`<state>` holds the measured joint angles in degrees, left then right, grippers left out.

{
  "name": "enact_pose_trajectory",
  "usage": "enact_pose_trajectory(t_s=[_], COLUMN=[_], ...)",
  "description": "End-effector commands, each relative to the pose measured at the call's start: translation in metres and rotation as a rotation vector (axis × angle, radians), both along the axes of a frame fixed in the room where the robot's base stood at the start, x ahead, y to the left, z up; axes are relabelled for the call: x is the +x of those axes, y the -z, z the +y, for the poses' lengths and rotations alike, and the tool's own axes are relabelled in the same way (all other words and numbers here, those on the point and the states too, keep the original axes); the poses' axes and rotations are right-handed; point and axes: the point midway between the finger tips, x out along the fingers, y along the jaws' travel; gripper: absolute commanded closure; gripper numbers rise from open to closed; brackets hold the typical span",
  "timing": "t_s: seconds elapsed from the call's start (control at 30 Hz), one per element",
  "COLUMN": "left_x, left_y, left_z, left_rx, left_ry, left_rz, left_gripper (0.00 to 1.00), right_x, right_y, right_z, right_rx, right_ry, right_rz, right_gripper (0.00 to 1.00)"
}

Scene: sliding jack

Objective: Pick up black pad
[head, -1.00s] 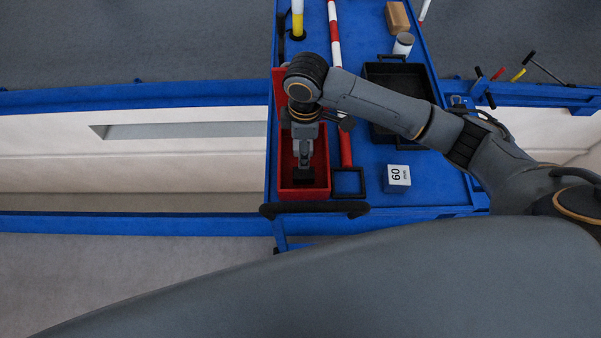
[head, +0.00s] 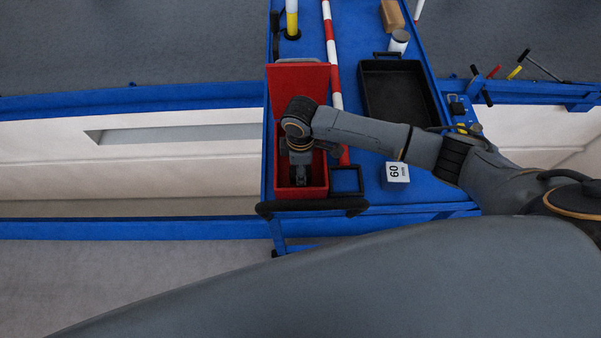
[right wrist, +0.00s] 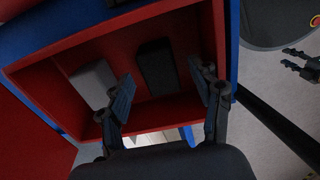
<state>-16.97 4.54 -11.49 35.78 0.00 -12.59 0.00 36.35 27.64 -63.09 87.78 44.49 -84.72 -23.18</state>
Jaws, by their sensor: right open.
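The black pad (right wrist: 157,67) is a dark block in the red box (right wrist: 205,25), in the right wrist view. It stands beside a grey block (right wrist: 92,83). My right gripper (right wrist: 167,97) is open, its two fingers spread on either side of the pad's line, with nothing between the tips; I cannot tell whether they touch it. In the head view my right gripper (head: 300,178) points down into the red box (head: 318,188), and the pad is hidden. My left gripper (right wrist: 293,60) shows small at the right edge of the right wrist view, fingers apart.
The red box's open lid (head: 298,85) stands behind my arm. A black tray (head: 370,115), a white block marked 60 (head: 396,173) and a red-white pole (head: 329,45) are on the blue cart (head: 350,70). A black handle (head: 310,206) runs along the cart's near edge.

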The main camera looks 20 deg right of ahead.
Motion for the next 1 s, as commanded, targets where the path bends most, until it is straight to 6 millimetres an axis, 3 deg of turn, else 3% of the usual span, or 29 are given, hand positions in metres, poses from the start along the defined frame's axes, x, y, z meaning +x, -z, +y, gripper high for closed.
enact_pose_trajectory(t_s=[0.13,0.4,0.43,0.7,0.73,1.0], left_x=[-0.002,-0.005,-0.005,-0.006,-0.006,-0.006], left_y=[0.001,0.002,0.002,0.002,0.002,0.002], left_z=[0.000,0.001,0.001,0.001,0.001,0.001], left_rx=[0.001,0.002,0.002,0.002,0.002,0.002], left_ry=[-0.001,-0.002,-0.002,-0.002,-0.002,-0.001], left_rz=[0.003,0.008,0.008,0.010,0.010,0.010], left_gripper=[0.64,0.64,0.64,0.64,0.64,0.64], right_x=[0.000,0.000,0.000,0.000,0.000,0.000], right_y=[0.019,0.022,0.022,0.022,0.022,0.021], right_z=[0.000,0.000,0.000,0.000,0.000,0.000], right_rx=[-0.001,0.000,0.000,0.000,0.000,0.000], right_ry=[0.000,-0.001,-0.001,0.000,0.000,0.000], right_rz=[0.001,-0.001,-0.001,-0.001,-0.001,-0.001], right_gripper=[0.36,0.36,0.38,0.93,0.96,0.97])
